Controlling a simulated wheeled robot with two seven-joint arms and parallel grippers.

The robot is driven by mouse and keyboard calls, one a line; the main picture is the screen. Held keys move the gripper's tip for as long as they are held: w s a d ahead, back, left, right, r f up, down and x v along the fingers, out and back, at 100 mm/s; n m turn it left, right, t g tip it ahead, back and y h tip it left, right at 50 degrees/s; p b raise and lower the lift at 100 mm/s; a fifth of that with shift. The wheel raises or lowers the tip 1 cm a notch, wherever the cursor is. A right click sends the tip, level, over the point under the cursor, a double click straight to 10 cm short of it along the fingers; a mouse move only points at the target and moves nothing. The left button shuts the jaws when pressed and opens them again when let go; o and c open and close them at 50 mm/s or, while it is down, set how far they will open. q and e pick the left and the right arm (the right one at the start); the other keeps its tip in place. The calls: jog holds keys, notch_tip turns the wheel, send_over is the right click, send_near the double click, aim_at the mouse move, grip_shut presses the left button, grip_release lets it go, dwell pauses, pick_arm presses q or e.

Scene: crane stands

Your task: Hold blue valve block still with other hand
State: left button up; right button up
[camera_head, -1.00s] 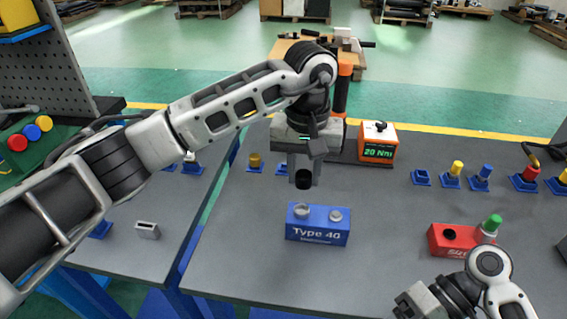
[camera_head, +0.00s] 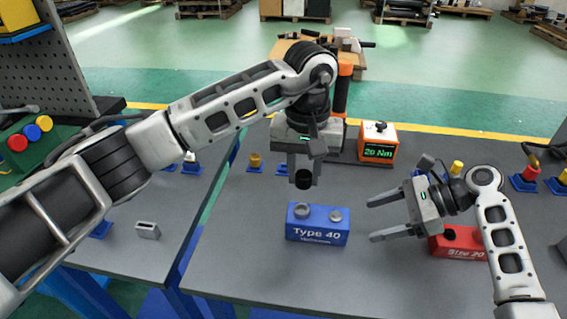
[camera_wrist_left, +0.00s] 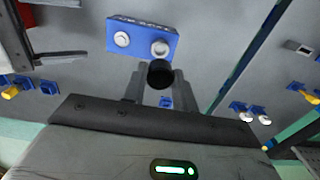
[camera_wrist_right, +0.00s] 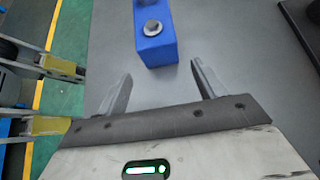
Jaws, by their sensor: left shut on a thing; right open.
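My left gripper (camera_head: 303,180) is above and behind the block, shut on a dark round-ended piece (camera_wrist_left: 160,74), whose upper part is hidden. The piece is apart from the block. My right gripper (camera_head: 374,219) is open and empty, to the right of the block, its fingers pointing at the block's side without touching.
A red "Size 20" block (camera_head: 462,245) stands behind my right arm, partly hidden. An orange "20 Nm" display box (camera_head: 377,143) is at the back. Several small blue stands, one here (camera_head: 525,183), line the back. Table in front of the blue block is clear.

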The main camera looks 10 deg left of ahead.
aim_at(347, 226)
jog(key=shift+x, duration=3.9)
jog(key=shift+d, duration=0.1)
jog(key=c, duration=1)
